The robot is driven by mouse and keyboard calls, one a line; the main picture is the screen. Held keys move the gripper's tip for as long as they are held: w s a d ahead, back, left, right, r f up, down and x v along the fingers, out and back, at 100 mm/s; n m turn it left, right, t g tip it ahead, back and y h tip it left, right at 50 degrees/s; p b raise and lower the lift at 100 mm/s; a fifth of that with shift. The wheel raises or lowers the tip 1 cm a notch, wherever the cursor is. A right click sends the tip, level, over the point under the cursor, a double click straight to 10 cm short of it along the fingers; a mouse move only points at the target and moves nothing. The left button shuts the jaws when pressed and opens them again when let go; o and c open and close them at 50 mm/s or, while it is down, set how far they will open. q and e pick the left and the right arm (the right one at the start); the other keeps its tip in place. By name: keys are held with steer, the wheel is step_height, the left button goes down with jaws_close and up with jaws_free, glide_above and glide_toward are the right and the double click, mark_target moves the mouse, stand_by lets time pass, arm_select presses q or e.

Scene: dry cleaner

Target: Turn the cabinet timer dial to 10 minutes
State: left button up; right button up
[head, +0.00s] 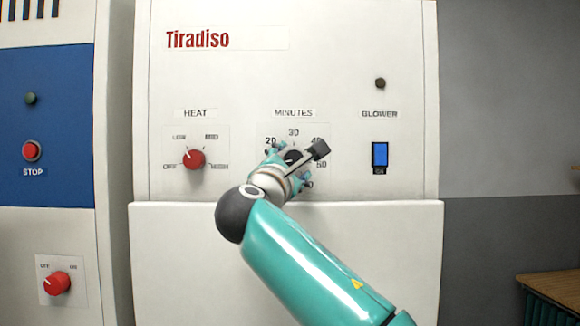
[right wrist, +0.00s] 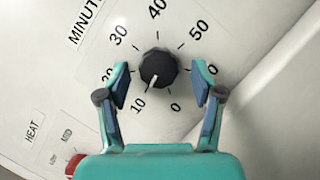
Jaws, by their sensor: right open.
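The cabinet timer dial (right wrist: 158,66) is a black round knob under the MINUTES label on a white panel. In the right wrist view its pale pointer mark faces down and left, close to the 10. In the head view the dial (head: 293,156) is partly covered by my right gripper (head: 286,166). My right gripper, also in the right wrist view (right wrist: 160,82), is open, with one finger on each side of the dial. Gaps show between the fingers and the knob. The 10 and 0 marks are hidden in the head view. My left gripper is not in view.
A red HEAT knob (head: 194,158) is left of the dial. A blue BLOWER switch (head: 380,155) is to its right. A table (head: 555,287) is at lower right.

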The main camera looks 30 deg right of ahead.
steer(key=v, duration=1.2)
steer(key=shift+f, duration=0.15)
steer(key=shift+w, duration=0.1)
